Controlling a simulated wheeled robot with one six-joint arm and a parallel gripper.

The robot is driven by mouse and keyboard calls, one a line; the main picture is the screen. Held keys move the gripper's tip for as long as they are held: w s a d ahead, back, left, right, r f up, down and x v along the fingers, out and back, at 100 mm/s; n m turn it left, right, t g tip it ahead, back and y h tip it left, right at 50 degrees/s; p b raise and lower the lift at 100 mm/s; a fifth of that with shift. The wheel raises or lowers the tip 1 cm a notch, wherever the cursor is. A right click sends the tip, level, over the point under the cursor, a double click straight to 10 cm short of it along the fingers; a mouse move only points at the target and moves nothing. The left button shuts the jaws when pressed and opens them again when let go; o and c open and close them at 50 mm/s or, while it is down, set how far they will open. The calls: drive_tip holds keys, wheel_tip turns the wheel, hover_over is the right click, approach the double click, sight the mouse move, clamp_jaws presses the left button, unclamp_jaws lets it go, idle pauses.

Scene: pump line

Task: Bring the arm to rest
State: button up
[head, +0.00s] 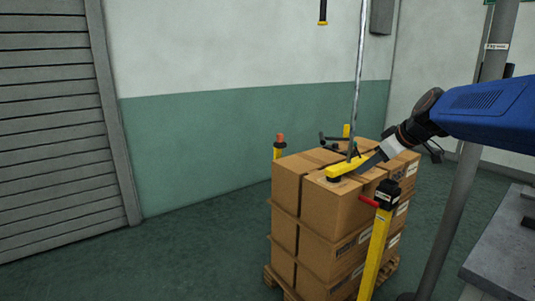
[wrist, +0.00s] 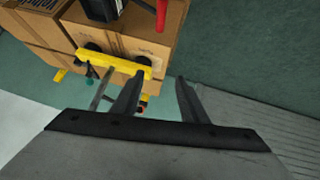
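My gripper (head: 368,165) is at the end of my blue arm, which reaches in from the right in the head view. It points down and left over the stacked boxes, close beside a yellow lifting bar. In the wrist view my gripper's (wrist: 158,78) two dark fingers stand apart with nothing visible between them. The yellow bar (head: 348,167) rests on or just above the top boxes, at the foot of a grey vertical tube (head: 357,80). The bar also shows in the wrist view (wrist: 112,61) just beyond the fingertips, with dark round pads; whether a finger touches it I cannot tell.
Cardboard boxes (head: 322,215) stand stacked on a wooden pallet. A yellow post (head: 376,250) with a black top and red handle stands in front. A grey pole (head: 465,170) and a grey table (head: 505,245) are at the right. The floor at left (head: 190,255) is clear.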

drive_tip(key=s+f+m+g+h, duration=0.1)
drive_tip(key=s+f+m, duration=0.1)
drive_tip(key=s+f, duration=0.4)
drive_tip(key=s+a+f+m+g+h, duration=0.1)
drive_tip(key=s+f+m, duration=0.2)
drive_tip(key=s, duration=1.4)
drive_tip(key=s+a+f+m+h, duration=0.1)
drive_tip(key=s+f+m, duration=0.1)
drive_tip(key=s+f, duration=0.7)
drive_tip(key=shift+s+m+g, duration=0.4)
drive_tip(key=shift+s, duration=0.85)
